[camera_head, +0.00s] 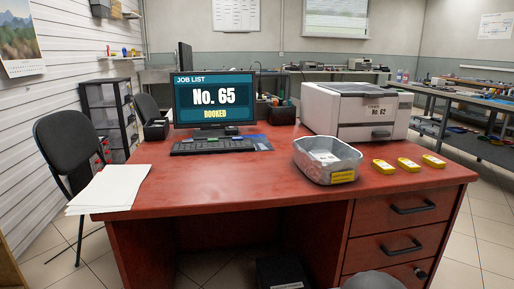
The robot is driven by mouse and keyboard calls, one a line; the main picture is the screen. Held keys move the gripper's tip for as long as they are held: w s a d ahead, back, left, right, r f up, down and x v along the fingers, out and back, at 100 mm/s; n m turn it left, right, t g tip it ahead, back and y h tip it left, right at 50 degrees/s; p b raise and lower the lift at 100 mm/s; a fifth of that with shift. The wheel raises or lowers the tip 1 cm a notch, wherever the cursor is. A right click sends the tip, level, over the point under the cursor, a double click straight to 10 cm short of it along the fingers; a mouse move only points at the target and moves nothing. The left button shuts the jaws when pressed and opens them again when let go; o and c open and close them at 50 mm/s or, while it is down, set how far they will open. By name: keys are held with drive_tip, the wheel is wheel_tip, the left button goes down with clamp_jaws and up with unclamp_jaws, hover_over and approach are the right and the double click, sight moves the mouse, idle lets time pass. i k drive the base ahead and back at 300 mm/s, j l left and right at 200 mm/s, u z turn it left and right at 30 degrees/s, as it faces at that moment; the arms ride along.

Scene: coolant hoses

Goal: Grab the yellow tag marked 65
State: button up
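Three yellow tags lie in a row on the red desk (225,190), near its right front part: a left tag (383,166), a middle tag (408,164) and a right tag (433,160). Each bears dark marks too small to read, so I cannot tell which is marked 65. The monitor (213,100) on the desk reads "JOB LIST No. 65 BOOKED". My gripper is not in view.
A grey metal tray (328,158) with pale items inside and a yellow label stands left of the tags. A white printer (357,108) labelled No. 62 stands behind. Papers (110,188) lie at the left edge, beside a black chair (68,150). The desk's front middle is clear.

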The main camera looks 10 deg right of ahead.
sight(409, 166)
drive_tip(key=i+l+u, duration=0.15)
drive_tip(key=l+u, duration=0.15)
drive_tip(key=l, duration=1.2)
drive_tip(key=l+u, duration=0.25)
drive_tip(key=l, duration=1.25)
